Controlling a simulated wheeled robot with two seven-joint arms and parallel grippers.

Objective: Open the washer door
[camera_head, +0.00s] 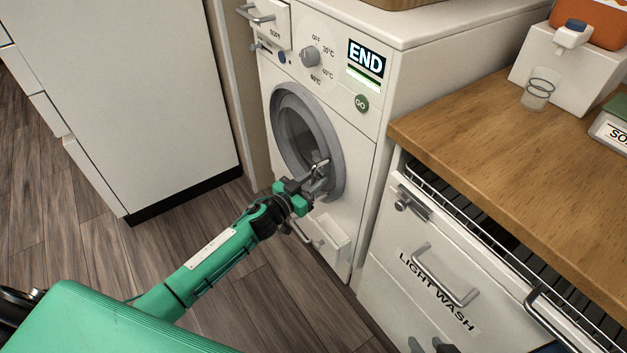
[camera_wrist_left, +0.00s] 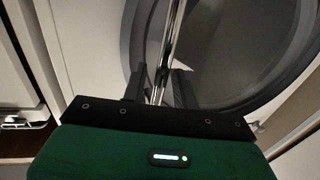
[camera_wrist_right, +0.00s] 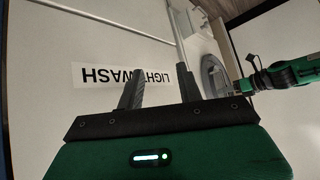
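The white washer (camera_head: 360,165) stands at the back centre, with END on its display (camera_head: 366,58). Its round grey door (camera_head: 296,135) looks closed against the front. My left gripper (camera_head: 318,176) is at the door's lower right edge. In the left wrist view its fingers (camera_wrist_left: 160,88) sit close on both sides of the shiny metal door handle (camera_wrist_left: 172,45) and appear shut on it. My right gripper (camera_wrist_right: 160,92) is open and empty, facing the LIGHT WASH drawer front (camera_wrist_right: 70,40); only its dark tips (camera_head: 430,346) show at the bottom of the head view.
A wooden counter (camera_head: 480,120) holds a glass (camera_head: 540,90) and containers at the right. Below it is the LIGHT WASH hamper with a bar handle (camera_head: 445,278). A white cabinet (camera_head: 130,100) stands left of the washer. Open wood floor (camera_head: 240,290) lies before the washer.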

